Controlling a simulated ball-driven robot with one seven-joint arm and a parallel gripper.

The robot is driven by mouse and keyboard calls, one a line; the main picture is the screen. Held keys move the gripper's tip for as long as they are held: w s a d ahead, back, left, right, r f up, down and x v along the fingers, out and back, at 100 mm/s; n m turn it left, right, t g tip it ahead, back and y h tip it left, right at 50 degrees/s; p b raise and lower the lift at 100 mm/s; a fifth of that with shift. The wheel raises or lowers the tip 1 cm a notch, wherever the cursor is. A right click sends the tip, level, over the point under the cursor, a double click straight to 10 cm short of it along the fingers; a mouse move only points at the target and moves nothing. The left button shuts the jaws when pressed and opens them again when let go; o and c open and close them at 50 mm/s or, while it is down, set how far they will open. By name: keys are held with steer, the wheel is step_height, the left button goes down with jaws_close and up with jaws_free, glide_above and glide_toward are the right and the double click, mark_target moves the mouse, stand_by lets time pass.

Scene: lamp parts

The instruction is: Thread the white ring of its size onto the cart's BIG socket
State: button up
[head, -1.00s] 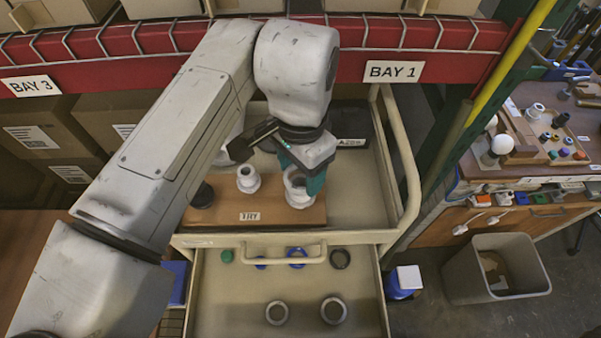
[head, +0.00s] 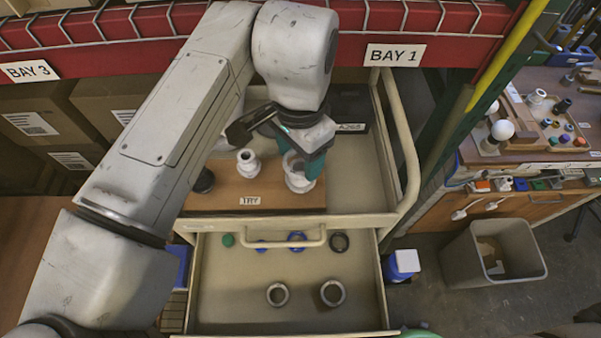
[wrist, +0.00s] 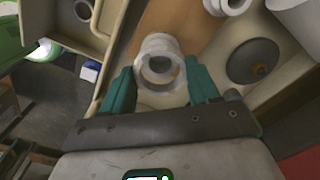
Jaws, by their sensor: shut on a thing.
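The cart's big socket (head: 300,184) is white and stands at the right of the brown TRY board. My gripper (head: 305,160) is directly over it, pointing down. In the wrist view its teal fingers lie on either side of a white ring (wrist: 160,82), and they are shut on it. The ring's opening faces the camera and a grey, round part shows inside it. White socket-like ridges (wrist: 158,42) show just beyond the ring. I cannot tell whether the ring is around the socket or only against its top. A smaller white socket (head: 248,163) stands to the left.
A black part (head: 204,181) stands at the board's left edge. The open drawer below holds two grey-white rings (head: 277,294) (head: 333,292), blue rings (head: 297,241), a green piece (head: 228,240) and a black ring (head: 339,242). The cart's raised rail (head: 402,150) rises on the right.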

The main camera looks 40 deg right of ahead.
mark_target(300, 170)
steer(key=shift+f, duration=0.15)
steer(key=shift+f+b, duration=0.85)
steer(key=shift+f, duration=0.3)
steer(key=shift+f+b, duration=0.3)
steer(key=shift+f, duration=0.4)
stand_by(0.8)
steer(key=o, duration=0.5)
steer(key=c, duration=0.8)
steer(key=shift+o, duration=0.2)
steer(key=shift+s+f, duration=0.1)
steer(key=shift+f, duration=0.1)
